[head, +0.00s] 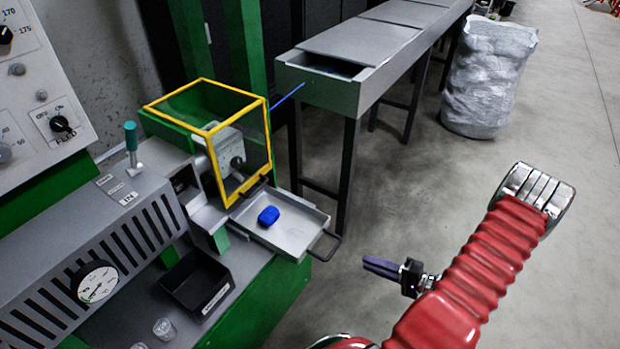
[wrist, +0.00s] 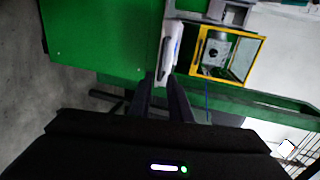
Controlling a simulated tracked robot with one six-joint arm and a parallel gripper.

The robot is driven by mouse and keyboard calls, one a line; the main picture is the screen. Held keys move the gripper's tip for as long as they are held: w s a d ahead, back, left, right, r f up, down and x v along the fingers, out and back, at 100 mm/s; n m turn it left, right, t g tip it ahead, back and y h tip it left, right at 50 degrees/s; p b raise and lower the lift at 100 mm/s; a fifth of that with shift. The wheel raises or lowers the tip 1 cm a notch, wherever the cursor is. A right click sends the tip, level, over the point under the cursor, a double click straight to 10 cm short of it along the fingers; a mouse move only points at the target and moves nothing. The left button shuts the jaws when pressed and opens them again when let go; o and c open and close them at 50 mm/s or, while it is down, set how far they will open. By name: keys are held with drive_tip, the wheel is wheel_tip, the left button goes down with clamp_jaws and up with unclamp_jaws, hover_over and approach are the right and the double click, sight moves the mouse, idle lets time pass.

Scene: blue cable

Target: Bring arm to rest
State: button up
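My gripper (head: 367,264) is at the lower middle of the head view, its dark fingers pointing left into free air, to the right of the machine and its tray. In the wrist view my gripper (wrist: 162,80) shows two fingers with a gap between them and nothing held. My red ribbed arm (head: 470,270) reaches up along the right side of the head view. The blue cable (head: 287,97) runs from the yellow-framed guard box (head: 222,127) toward the grey trough (head: 345,88); a thin blue line (wrist: 207,95) also shows in the wrist view.
A metal tray (head: 300,238) with a blue lump (head: 268,215) sticks out from the machine's front. A black bin (head: 197,283) sits on the green bench. A silvery sack (head: 488,78) stands beyond the trough. The concrete floor at right is clear.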

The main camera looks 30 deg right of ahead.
drive_tip(key=s+a+r+m+g+y, duration=0.1)
drive_tip(key=s+a+r+g+y, duration=0.15)
drive_tip(key=a+g, duration=0.25)
drive_tip(key=s+a+r+g+y, duration=0.1)
drive_tip(key=s+a+r+g, duration=0.2)
drive_tip(key=a+r+g, duration=0.15)
drive_tip(key=w+a+r+n+g+h, duration=0.2)
drive_tip(key=a+r+n+h, duration=0.25)
drive_tip(key=r, duration=0.45)
drive_tip(key=w+a+r+n+g+h, duration=0.1)
drive_tip(key=a+r+n+g+h, duration=0.25)
drive_tip(key=r, duration=0.65)
drive_tip(key=a+r+n+t+h, duration=0.2)
drive_tip(key=a+r+n+t, duration=0.4)
drive_tip(key=a+r, duration=0.6)
drive_tip(key=shift+w+a+r, duration=0.25)
drive_tip(key=shift+a+r, duration=0.1)
drive_tip(key=shift+a, duration=0.2)
idle(1.2)
